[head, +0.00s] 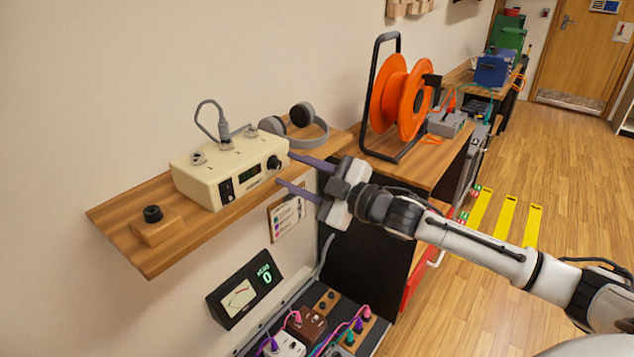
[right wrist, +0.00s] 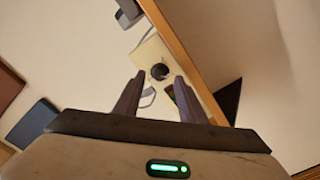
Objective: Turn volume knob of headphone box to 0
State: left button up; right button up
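The cream headphone box (head: 229,170) stands on the wooden wall shelf in the head view. Its black volume knob (head: 273,162) is at the right end of the front face, beside a small green display (head: 251,170). My right gripper (head: 284,169) is open, its two fingers pointing at the knob end of the box. In the right wrist view the knob (right wrist: 160,71) lies ahead, between and beyond the fingertips (right wrist: 158,76); the fingers appear apart from it. The knob's pointer mark is too small to read. My left gripper is not in view.
The shelf (head: 130,215) also holds a small wooden block with a black knob (head: 156,226) and grey headphones (head: 301,125). Below are a meter (head: 245,289) and several pedals with cables. An orange cable reel (head: 401,95) stands on the bench at right.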

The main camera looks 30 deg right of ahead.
jog(key=v, duration=0.7)
jog(key=shift+s+d+b, duration=0.15)
jog(key=shift+s+b, duration=0.2)
jog(key=shift+s, duration=0.05)
jog(key=s+a+f+m+g+h, duration=0.2)
jog(key=s+f+m, duration=0.15)
jog(key=f, duration=0.65)
jog(key=s+a+f+m+g+h, duration=0.1)
jog(key=s+f+m, duration=0.25)
jog(key=f, duration=0.75)
jog(key=s+a+f+m+g, duration=0.4)
jog(key=s+a+f+g, duration=0.1)
jog(key=s+a+f, duration=0.9)
jog(key=s+f, duration=0.2)
jog(key=s, duration=0.1)
jog(key=shift+f+g, duration=0.3)
jog(key=shift+f, duration=0.05)
jog(key=shift+a, duration=0.1)
